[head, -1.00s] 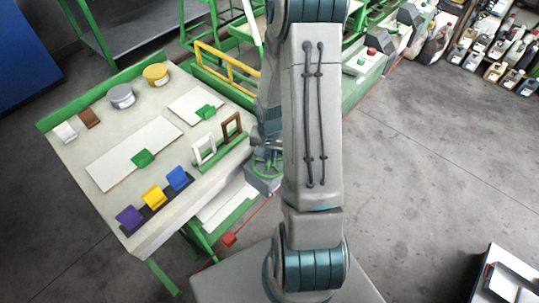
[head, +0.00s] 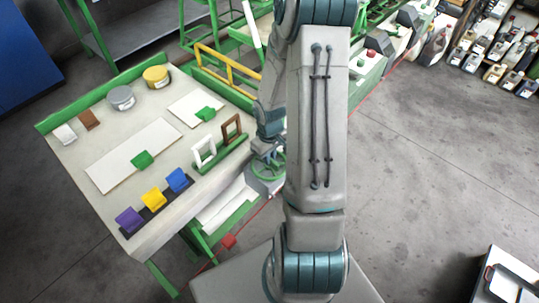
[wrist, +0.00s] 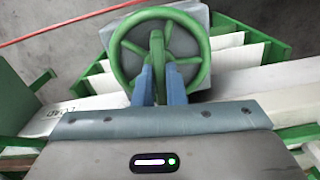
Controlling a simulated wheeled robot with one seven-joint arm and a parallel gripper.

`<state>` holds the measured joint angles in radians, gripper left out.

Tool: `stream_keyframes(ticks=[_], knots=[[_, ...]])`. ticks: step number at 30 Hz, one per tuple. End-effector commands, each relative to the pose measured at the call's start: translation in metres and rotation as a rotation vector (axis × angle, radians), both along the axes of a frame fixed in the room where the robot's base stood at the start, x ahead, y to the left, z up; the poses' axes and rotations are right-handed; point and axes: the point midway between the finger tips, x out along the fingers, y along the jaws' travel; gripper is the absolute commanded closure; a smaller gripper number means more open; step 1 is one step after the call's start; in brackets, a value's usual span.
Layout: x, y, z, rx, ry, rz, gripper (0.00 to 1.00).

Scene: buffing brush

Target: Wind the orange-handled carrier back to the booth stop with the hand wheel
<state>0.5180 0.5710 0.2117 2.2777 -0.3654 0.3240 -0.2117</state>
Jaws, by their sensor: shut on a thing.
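The green hand wheel (wrist: 122,50) stands in front of a grey box in the wrist view, with its spokes and a green handle (wrist: 157,48) showing. My gripper (wrist: 155,75) has its two blue fingers on either side of that handle, shut on it. In the head view the hand wheel (head: 268,165) shows at the bench's right end, partly hidden by my arm. My gripper is mostly hidden there. I cannot make out the orange-handled carrier in either view.
A bench (head: 75,165) at left holds tins, white boards, small frames and purple, yellow and blue blocks. A yellow rail (head: 228,62) runs behind it. Bottles stand at upper right.

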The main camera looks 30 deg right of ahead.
Motion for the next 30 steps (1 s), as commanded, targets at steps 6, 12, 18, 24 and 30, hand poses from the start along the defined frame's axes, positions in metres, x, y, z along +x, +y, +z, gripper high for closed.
stream_keyframes(ticks=[6,12,18,24,30], knots=[[0.0012,0.0003,0.002,0.0,-0.003,0.207,1.0],[0.0015,0.0006,0.0023,0.0,-0.004,0.397,1.0],[0.0014,0.0008,0.0025,0.0,-0.003,0.585,1.0],[0.0016,0.0007,0.0026,0.0,-0.005,0.752,1.0],[0.0018,0.0008,0.002,0.0,-0.006,0.882,1.0]])
